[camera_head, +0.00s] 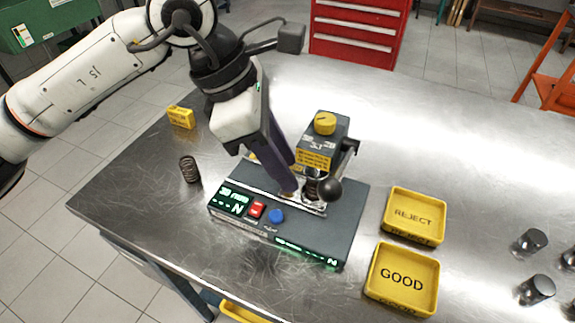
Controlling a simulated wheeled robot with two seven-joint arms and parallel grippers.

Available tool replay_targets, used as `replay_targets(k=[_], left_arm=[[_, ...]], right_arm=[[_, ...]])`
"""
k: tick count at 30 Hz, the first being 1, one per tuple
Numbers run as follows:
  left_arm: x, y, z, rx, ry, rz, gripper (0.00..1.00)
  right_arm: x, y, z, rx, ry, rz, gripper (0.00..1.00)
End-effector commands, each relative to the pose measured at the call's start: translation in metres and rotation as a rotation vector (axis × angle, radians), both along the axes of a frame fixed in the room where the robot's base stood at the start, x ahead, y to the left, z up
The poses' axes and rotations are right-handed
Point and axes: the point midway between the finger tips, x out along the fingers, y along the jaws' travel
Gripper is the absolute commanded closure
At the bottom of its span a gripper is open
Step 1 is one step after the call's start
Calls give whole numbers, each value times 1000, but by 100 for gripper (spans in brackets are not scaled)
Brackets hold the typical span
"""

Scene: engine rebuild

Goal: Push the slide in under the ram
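The spring tester (345,235) stands on the steel bench, with a dark base, a green-lit display (232,200), a red button (257,209) and a blue button (277,215). Its head, with a yellow knob (325,122), rises at the back. The slide (312,206) is a pale metal plate on top of the base, partly hidden by my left gripper. A dark coil (312,183) shows below the head; the black ball handle (329,190) partly covers it. My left gripper (289,188) points down with its fingertips at the slide, left of the coil. Its finger gap is hidden. My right gripper is out of view.
A loose spring (189,169) stands on the bench left of the tester. Yellow REJECT (413,216) and GOOD (401,279) trays sit at its right. Several dark metal cylinders (536,290) stand at the far right. A small yellow box (181,117) is at the back left.

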Motion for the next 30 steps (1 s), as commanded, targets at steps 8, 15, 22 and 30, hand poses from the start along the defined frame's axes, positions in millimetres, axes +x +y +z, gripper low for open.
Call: replay_targets(k=[8,15,22,30], left_arm=[[-1,21,52,-2,-5,1,68],[-3,31,78,-3,-2,-1,68],[-3,33,81,-2,-1,-2,68],[-3,33,81,-2,-1,-2,68]], right_arm=[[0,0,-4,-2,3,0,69],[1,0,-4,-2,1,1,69],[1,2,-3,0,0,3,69],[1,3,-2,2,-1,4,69]])
